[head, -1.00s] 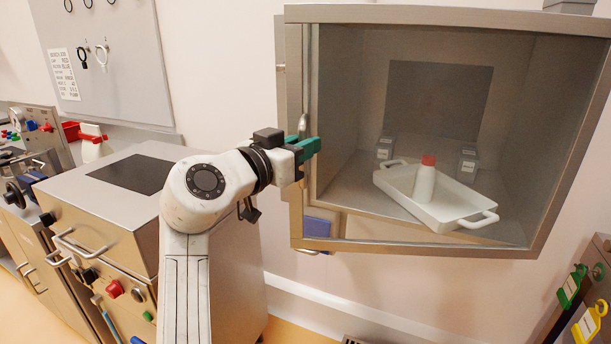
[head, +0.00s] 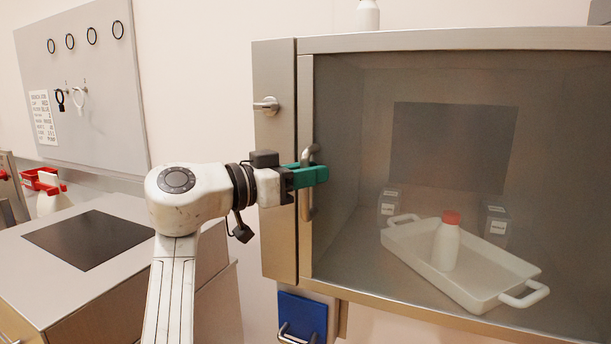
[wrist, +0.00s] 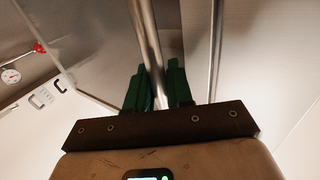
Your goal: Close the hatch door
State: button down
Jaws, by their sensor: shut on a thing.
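The hatch is a grey metal box on the wall, and its clear door has a metal frame (head: 450,43). The door's left edge lies close beside the hatch's left post (head: 275,200); I cannot tell if it is fully flush. My gripper (head: 314,175) is shut on the upright metal door handle (head: 308,206). In the wrist view the green fingers of my gripper (wrist: 160,84) sit either side of the handle bar (wrist: 147,45). A lever latch (head: 266,105) sticks out from the left post above my gripper.
Behind the clear door, a white tray (head: 402,247) holds a red-capped white bottle (head: 446,246), with two small labelled boxes behind. A blue box (head: 302,316) hangs below the hatch. A steel cabinet (head: 60,285) stands at left, under a wall board (head: 110,90) with rings.

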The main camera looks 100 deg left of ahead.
jog(key=shift+a, duration=0.15)
jog(key=c, duration=1.2)
grip_release()
jog(key=shift+s+a+f, duration=0.1)
jog(key=shift+o, duration=0.2)
jog(key=shift+s, duration=0.4)
jog(key=v, duration=1)
jog(key=shift+d+b, duration=0.35)
jog(key=shift+w, duration=0.15)
